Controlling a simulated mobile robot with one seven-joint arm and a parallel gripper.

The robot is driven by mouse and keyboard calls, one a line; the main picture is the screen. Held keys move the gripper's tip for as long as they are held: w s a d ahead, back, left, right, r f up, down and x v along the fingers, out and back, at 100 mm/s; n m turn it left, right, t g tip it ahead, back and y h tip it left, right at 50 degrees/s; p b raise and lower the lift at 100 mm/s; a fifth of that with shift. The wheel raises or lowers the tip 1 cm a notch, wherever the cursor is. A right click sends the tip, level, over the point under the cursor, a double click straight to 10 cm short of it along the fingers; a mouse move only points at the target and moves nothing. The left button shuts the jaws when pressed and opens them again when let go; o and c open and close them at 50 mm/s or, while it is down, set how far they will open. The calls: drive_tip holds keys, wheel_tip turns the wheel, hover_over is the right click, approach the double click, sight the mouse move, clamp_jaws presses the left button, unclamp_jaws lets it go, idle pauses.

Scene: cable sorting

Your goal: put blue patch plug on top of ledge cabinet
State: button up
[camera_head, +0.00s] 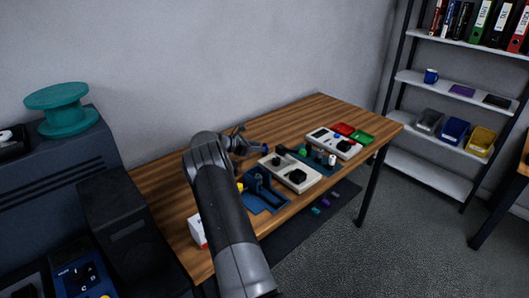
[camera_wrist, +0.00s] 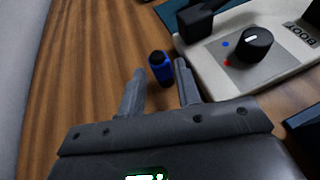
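The blue patch plug (camera_wrist: 161,70) is a small blue piece with a black top. It stands on the wooden table (camera_wrist: 85,60) between the fingertips of my gripper (camera_wrist: 160,82). A gap shows on the left finger's side; the right finger is very close to the plug, and I cannot tell if it touches. My gripper is open. In the head view my gripper (camera_head: 252,142) is low over the table's back part, with the plug (camera_head: 265,149) at its tips. A dark stepped cabinet (camera_head: 60,170), apparently the ledge cabinet, stands at the left.
A teal spool (camera_head: 60,108) and a black tray (camera_head: 14,142) occupy the cabinet's top. A light device with a black knob (camera_head: 291,172) sits close right of the plug. A blue holder (camera_head: 262,192) and another device (camera_head: 334,143) are on the table. A shelf (camera_head: 450,90) stands right.

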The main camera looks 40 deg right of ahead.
drive_tip(key=x, duration=0.4)
drive_tip(key=shift+f, duration=0.15)
clamp_jaws()
